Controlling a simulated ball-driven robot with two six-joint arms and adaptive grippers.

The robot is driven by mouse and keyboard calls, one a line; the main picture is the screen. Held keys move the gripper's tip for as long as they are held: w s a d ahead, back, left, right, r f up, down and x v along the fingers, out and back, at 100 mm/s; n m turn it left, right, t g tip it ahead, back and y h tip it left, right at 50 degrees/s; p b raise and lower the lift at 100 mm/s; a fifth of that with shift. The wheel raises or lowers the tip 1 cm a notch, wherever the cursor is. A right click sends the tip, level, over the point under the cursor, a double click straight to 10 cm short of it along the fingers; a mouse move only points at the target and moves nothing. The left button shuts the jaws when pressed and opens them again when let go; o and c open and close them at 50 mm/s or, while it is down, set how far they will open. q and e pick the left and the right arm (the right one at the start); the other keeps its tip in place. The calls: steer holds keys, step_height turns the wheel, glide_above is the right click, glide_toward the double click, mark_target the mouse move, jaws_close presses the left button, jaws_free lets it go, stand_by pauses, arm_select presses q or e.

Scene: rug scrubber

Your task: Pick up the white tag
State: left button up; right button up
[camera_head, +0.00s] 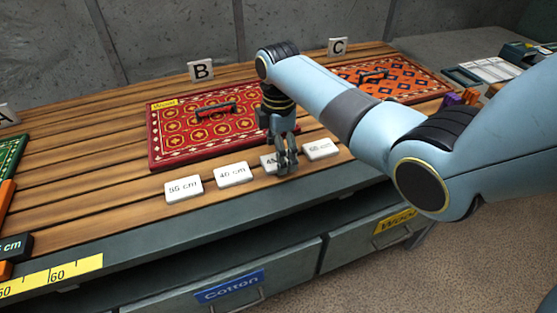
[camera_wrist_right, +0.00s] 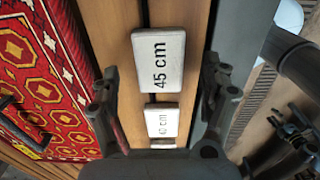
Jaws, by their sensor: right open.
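Several white tags lie in a row on the slatted bench's front part. In the head view they include a left tag (camera_head: 183,189), a tag reading 40 cm (camera_head: 234,174), a partly covered 45 cm tag (camera_head: 267,162) and a right tag (camera_head: 320,149). My right gripper (camera_head: 288,163) is open and points down at the 45 cm tag. In the right wrist view the 45 cm tag (camera_wrist_right: 159,60) shows between the spread fingers, with no grip on it. The 40 cm tag (camera_wrist_right: 161,121) lies beyond it. A dark shape (camera_wrist_right: 289,135) at lower right seems to be my left gripper; its jaws are unclear.
A red patterned rug sample (camera_head: 160,135) with a handle lies behind the tags, and an orange-blue one (camera_head: 415,82) farther right. Letter signs B (camera_head: 201,71) and C (camera_head: 338,46) stand behind. Drawers (camera_head: 228,287) are below the front edge.

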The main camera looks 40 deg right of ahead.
steer(key=shift+f, duration=0.9)
steer(key=shift+c, duration=0.4)
steer(key=c, duration=1)
